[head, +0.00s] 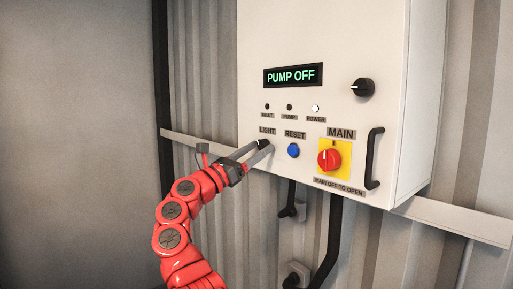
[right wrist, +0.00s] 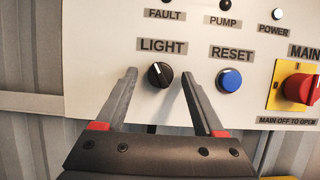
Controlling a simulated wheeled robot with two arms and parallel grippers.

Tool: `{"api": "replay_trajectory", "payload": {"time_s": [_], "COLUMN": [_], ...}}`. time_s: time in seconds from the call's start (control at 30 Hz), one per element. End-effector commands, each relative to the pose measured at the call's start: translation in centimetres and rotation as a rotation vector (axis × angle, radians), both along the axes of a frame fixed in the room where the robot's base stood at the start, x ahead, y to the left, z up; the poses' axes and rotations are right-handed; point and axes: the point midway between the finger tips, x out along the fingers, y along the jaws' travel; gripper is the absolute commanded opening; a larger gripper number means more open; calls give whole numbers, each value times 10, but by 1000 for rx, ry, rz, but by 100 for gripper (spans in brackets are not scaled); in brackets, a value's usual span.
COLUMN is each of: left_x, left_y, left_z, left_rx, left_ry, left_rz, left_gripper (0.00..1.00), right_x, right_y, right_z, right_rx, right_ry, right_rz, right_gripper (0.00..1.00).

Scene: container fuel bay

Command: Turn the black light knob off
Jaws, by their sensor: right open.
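The black light knob (right wrist: 160,76) sits on the white panel under the LIGHT label in the right wrist view. Its white mark points up and to the left. In the head view the knob (head: 263,143) is partly covered by my fingers. My right gripper (right wrist: 159,73) is open, with one finger on each side of the knob and a visible gap to both. It also shows in the head view (head: 259,148), reaching to the panel from the lower left. Whether the fingertips touch the panel is unclear. My left gripper is not in view.
The blue RESET button (right wrist: 230,80) is just right of my right finger. The red MAIN switch (head: 329,159) on its yellow plate, a black handle (head: 374,158) and another black knob (head: 363,88) are farther right. The display (head: 292,75) reads PUMP OFF. The power lamp (head: 315,108) looks white.

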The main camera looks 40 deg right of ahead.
Motion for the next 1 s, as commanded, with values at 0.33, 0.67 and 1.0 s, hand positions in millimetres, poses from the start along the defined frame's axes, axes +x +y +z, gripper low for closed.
{"api": "replay_trajectory", "payload": {"time_s": [0.33,0.67,1.0], "left_x": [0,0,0], "left_y": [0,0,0], "left_z": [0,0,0], "left_rx": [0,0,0], "left_ry": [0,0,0], "left_rz": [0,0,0], "left_gripper": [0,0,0], "right_x": [0,0,-1], "right_y": [0,1,0], "right_z": [0,0,-2], "right_rx": [0,0,-3], "right_ry": [0,1,92], "right_rz": [0,0,-2], "right_gripper": [29,0,0]}}
